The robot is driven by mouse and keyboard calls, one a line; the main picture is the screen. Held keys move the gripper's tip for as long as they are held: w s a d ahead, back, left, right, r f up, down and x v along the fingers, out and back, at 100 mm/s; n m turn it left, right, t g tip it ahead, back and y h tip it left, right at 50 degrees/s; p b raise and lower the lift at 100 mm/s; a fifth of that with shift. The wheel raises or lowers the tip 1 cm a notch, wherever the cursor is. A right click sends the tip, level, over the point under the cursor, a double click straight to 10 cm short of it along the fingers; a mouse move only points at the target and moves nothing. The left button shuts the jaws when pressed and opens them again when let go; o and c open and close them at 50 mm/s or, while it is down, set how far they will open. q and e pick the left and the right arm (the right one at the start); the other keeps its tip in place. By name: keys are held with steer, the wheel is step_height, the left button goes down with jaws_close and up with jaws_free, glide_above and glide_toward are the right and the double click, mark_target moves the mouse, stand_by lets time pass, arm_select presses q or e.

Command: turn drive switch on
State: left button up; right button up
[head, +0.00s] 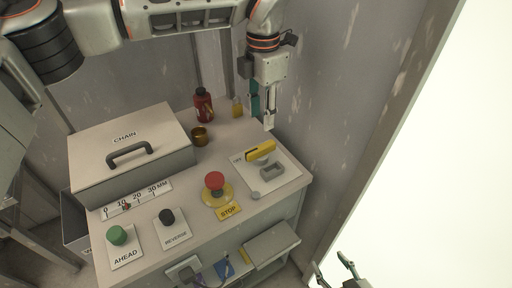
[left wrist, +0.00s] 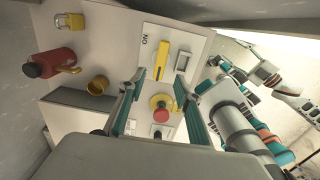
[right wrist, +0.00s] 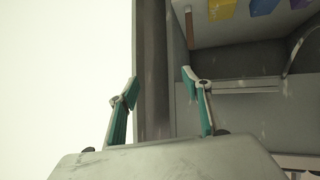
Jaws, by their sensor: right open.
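The drive switch has a yellow lever (head: 261,150) on a white plate (head: 285,178) at the right end of the cabinet top. Its small label is hard to read in the head view. The lever also shows in the left wrist view (left wrist: 161,65), beside a label with the letters O and N. My left gripper (head: 262,118) points down just behind the lever, open and empty, apart from it. In the left wrist view its fingers (left wrist: 160,82) stand either side of the lever's line of sight. My right gripper (head: 334,268) is open and empty, low beyond the cabinet's right side.
A grey rectangular fitting (head: 272,170) shares the plate. A red stop button (head: 215,181), a black reverse button (head: 167,217) and a green ahead button (head: 117,235) lie left. A chain box (head: 150,165), red bottle (head: 203,105) and brass cup (head: 200,136) stand behind. Walls are close.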

mark_target(261, 147)
arm_select(q)
step_height(261, 147, down, 3)
steer(key=shift+s+d+r, duration=0.1)
steer(key=shift+r, duration=0.1)
steer(key=shift+f+b, duration=0.45)
steer(key=shift+f, duration=0.15)
steer(key=shift+f+b, duration=0.3)
steer(key=shift+f, duration=3.3)
jaws_close()
